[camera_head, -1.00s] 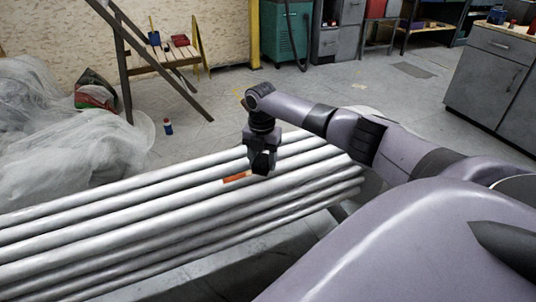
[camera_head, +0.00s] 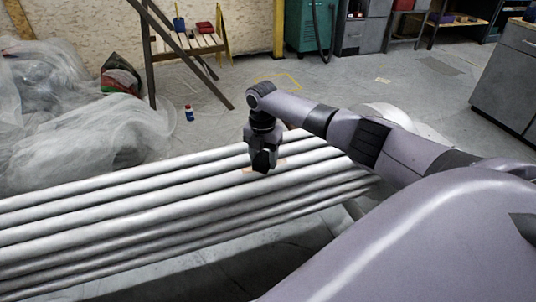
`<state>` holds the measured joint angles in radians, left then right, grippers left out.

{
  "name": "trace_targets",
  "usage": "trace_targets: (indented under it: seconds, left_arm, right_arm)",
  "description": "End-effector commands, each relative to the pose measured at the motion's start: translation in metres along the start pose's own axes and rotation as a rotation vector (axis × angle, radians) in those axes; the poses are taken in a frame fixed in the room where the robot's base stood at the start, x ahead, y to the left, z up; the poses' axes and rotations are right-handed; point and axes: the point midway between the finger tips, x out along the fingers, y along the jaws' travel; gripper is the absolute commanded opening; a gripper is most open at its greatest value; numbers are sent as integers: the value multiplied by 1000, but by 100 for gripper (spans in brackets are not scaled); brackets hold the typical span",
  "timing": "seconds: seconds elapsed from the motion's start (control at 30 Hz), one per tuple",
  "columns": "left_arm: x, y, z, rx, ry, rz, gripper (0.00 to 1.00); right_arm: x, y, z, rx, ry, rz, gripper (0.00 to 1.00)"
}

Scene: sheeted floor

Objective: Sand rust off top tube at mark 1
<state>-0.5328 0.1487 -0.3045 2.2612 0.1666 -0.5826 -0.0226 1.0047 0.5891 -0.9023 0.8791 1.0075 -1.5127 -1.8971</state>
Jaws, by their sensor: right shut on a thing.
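Several long grey-white tubes (camera_head: 120,212) lie side by side, running from the lower left toward the middle right. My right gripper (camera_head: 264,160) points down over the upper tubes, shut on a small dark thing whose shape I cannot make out. A pale tan-orange patch (camera_head: 281,161) shows on a tube just right of the gripper, with a small edge of it also to the left. The middle of the patch is hidden behind the gripper. I cannot tell whether the held thing touches the tube. No mark number is readable. My left gripper is not in view.
Clear plastic sheeting (camera_head: 80,130) is heaped at left. A small blue-and-white can (camera_head: 189,113) stands on the floor behind the tubes. Grey cabinets (camera_head: 505,85) stand at right. Open floor lies between.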

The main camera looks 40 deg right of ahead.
Motion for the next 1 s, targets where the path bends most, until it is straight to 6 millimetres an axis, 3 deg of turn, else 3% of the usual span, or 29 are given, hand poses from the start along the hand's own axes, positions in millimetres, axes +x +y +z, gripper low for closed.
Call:
trace_targets:
  seconds: [0.3, 1.0]
  left_arm:
    - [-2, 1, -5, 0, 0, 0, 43]
    - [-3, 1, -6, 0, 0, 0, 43]
  right_arm:
    - [0, 21, -24, -7, 7, 1, 27]
    - [-2, 49, -50, -3, 4, 0, 27]
